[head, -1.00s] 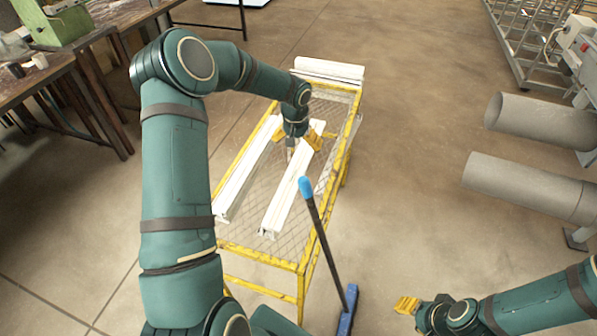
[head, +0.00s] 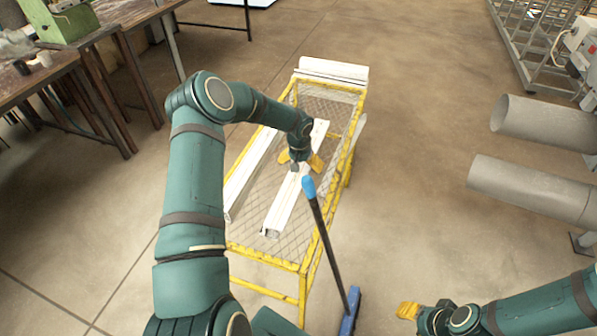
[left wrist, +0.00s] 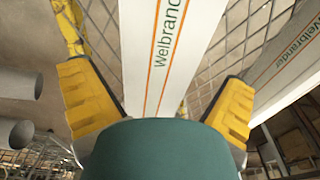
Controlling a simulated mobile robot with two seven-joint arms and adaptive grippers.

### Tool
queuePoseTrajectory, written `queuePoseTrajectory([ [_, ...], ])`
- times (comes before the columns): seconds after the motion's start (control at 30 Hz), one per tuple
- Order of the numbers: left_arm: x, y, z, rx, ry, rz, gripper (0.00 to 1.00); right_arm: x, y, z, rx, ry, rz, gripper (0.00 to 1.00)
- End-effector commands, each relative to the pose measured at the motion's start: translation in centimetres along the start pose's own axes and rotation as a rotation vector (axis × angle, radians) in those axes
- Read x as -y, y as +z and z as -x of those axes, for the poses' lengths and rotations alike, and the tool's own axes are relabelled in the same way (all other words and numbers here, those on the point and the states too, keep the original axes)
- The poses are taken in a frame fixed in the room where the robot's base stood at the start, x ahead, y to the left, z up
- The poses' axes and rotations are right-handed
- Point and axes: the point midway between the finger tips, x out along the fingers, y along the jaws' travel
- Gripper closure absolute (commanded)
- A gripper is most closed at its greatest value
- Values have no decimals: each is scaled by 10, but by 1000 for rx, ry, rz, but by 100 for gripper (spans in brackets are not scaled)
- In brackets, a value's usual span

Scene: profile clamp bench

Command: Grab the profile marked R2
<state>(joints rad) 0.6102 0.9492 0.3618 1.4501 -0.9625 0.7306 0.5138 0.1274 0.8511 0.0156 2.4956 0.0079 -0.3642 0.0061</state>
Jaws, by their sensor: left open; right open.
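Two long white profiles lie lengthwise on a yellow mesh-topped stand (head: 307,262): a left profile (head: 251,172) and a right profile (head: 283,208). No R2 mark is readable. My left gripper (head: 300,162) is open over the right profile, one yellow finger to each side of it. In the left wrist view, a white profile (left wrist: 170,45) printed "Welbrander" runs between the open fingers (left wrist: 163,100), with gaps on both sides. Another printed profile (left wrist: 285,65) shows at the right there. My right gripper (head: 408,310) is open and empty, low at the right, away from the stand.
More white profile stock (head: 333,70) lies across the stand's far end. A black pole with a blue tip (head: 320,225) rises from a blue base in front of the stand's right side. Grey pipes (head: 535,190) are at the right, workbenches (head: 95,65) at the left. Open floor lies between.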

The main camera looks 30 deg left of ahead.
Motion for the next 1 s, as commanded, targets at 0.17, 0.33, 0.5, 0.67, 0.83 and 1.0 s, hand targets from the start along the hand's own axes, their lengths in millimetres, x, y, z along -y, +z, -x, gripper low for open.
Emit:
queuePoseTrajectory([
  [0.17,-1,0,-16,-1,1,-2,0,-1,1,-2,2,0,1,53],
  [0.33,-1,0,-17,-2,0,-2,0,0,1,-1,2,0,1,53],
  [0.5,-1,0,-17,-1,0,-2,32,0,1,-1,2,0,1,53],
  [0.67,-1,0,-17,-1,0,-2,78,0,1,-1,2,0,0,53],
  [0.83,-2,-1,-16,-4,1,-2,79,0,1,-1,2,0,0,53],
  [1.0,-2,-1,-15,-4,1,-2,79,0,1,-1,1,0,0,53],
])
